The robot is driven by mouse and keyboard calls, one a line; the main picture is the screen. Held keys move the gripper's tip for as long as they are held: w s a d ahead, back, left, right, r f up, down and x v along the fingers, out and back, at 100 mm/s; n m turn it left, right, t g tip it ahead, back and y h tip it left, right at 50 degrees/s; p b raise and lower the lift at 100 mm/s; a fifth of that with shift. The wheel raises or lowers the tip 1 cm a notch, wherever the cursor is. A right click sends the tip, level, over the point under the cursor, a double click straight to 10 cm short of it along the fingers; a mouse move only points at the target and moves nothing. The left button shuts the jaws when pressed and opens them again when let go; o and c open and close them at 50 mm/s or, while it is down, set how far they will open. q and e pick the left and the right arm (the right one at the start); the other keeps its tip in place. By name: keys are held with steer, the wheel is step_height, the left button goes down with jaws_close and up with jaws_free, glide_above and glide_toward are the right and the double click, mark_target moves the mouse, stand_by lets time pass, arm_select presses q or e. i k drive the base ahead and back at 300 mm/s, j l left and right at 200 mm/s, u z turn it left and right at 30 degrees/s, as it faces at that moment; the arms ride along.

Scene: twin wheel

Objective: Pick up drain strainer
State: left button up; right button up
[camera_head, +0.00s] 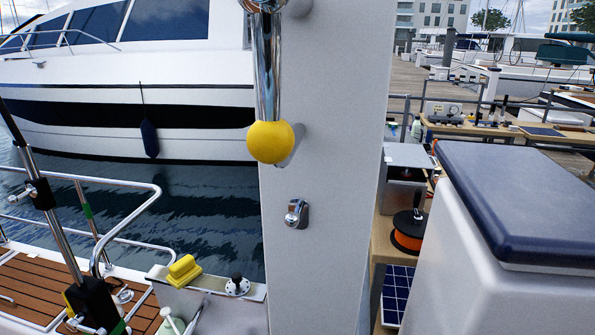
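I cannot pick out a drain strainer with certainty. Neither of my grippers is in view.
A wide grey post (335,130) fills the middle, with a chrome tube ending in a yellow ball (269,142) and a small chrome fitting (295,213). A white box with a navy lid (528,205) blocks the lower right. Chrome rails and wooden decking (40,290) lie lower left.

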mark_target(239, 285)
steer(key=k+j+u, duration=0.1)
steer(key=u, duration=0.25)
steer(key=k+j+u, duration=0.1)
steer(key=u, duration=0.3)
steer(key=k+j, duration=0.05)
steer(key=k, duration=0.05)
